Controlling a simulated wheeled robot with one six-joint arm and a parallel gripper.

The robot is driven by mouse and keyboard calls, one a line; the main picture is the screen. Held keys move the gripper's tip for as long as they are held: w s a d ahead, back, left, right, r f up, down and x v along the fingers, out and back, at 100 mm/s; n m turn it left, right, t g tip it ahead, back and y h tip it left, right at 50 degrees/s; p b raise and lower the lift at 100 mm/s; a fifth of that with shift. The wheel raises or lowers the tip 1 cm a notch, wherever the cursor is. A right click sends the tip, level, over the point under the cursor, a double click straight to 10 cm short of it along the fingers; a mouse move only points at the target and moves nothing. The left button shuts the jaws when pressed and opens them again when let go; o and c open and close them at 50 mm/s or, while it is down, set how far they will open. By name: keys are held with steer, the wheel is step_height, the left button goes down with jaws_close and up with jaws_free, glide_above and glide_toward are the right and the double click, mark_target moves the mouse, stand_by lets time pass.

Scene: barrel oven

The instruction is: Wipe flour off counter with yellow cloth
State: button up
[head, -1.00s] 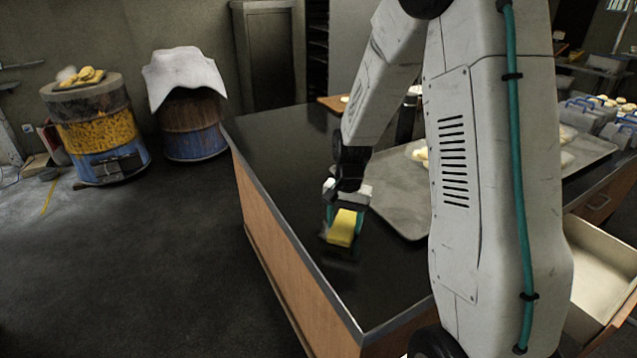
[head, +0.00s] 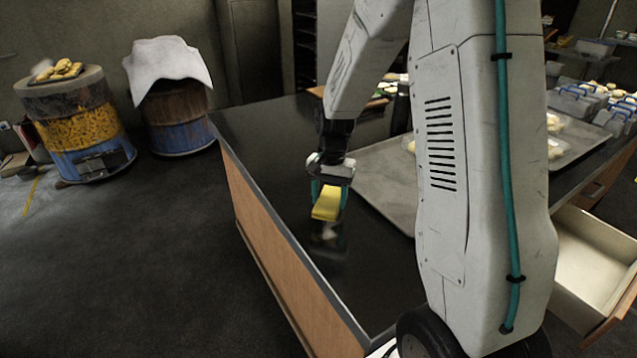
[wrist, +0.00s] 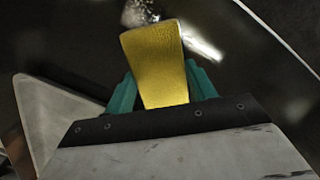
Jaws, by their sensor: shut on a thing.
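The yellow cloth (head: 326,204) is a folded block between the teal fingers of my gripper (head: 328,192), over the dark counter (head: 265,130). In the wrist view the cloth (wrist: 158,65) sticks out ahead of the shut fingers (wrist: 163,95). I cannot tell whether its lower edge touches the counter. A white smear of flour (head: 328,232) lies on the counter just in front of the cloth in the head view. The wrist view shows a whitish patch of flour (wrist: 138,12) by the cloth's far end; a bright streak beside it may be flour or glare.
A grey metal tray (head: 380,190) lies on the counter right of my gripper, partly behind my arm. An open drawer (head: 590,265) juts out at the right. Two barrels (head: 75,120) (head: 175,115) stand on the floor at the left. The counter's left edge is close to my gripper.

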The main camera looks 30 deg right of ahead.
steer(key=shift+r, duration=2.6)
